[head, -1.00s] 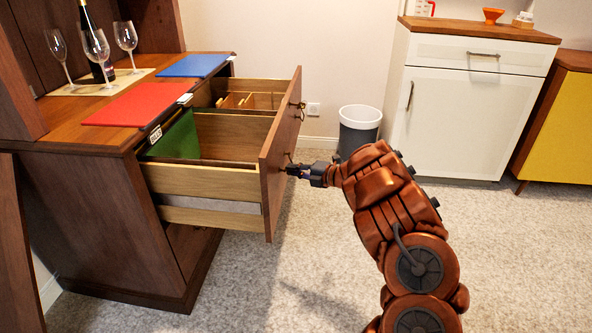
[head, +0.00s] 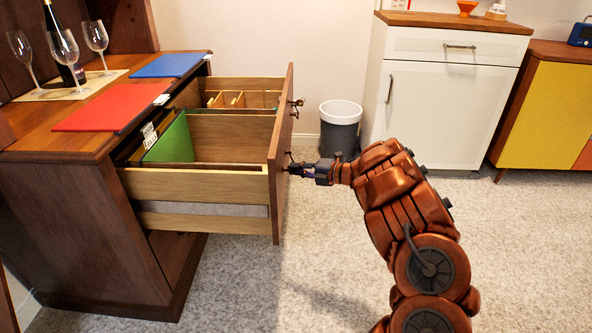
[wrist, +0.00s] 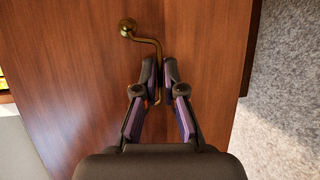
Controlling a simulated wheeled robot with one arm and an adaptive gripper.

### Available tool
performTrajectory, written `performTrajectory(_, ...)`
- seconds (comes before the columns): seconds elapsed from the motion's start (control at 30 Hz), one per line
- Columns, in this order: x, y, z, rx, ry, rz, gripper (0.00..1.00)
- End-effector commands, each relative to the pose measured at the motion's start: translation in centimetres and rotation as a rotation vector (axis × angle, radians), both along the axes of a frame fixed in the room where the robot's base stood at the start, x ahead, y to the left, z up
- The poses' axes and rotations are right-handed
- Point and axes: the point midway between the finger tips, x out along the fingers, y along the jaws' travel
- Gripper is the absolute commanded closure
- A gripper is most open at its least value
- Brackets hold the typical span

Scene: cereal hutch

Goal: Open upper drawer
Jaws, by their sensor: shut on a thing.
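The upper drawer (head: 195,184) of the brown wooden hutch stands pulled far out in the head view. A green folder (head: 172,143) and wooden dividers (head: 240,99) show inside it. My gripper (head: 291,169) is at the outer face of the drawer front (head: 281,150). In the wrist view my gripper (wrist: 159,88) is shut on a brass handle (wrist: 147,40), with the lower part of the handle between the fingertips. The handle's upper mount shows; its lower end is hidden by the fingers.
Wine glasses (head: 64,48), a bottle (head: 58,40), a red folder (head: 112,106) and a blue folder (head: 168,65) are on the hutch top. A bin (head: 340,132) stands behind the drawer front, near a white cabinet (head: 440,105). Carpet (head: 520,250) is clear at right.

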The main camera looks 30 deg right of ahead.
Motion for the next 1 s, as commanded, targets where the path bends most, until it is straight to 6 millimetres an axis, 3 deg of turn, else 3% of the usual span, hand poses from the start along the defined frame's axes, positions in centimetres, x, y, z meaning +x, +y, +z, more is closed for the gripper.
performTrajectory(0.03, -0.2, -0.5, 0.0, -0.001, 0.001, -0.011, 1.00)
performTrajectory(0.07, -0.2, -0.6, 0.0, -0.001, 0.001, -0.012, 0.89)
performTrajectory(0.1, -0.2, -0.6, 0.0, -0.001, 0.001, -0.012, 0.84)
performTrajectory(0.3, 0.0, -0.2, 0.0, 0.000, 0.000, -0.006, 0.67)
performTrajectory(0.67, -0.4, -0.4, 0.1, -0.001, 0.001, -0.005, 0.67)
performTrajectory(1.0, -5.1, -3.5, 1.0, 0.000, 0.002, -0.007, 0.67)
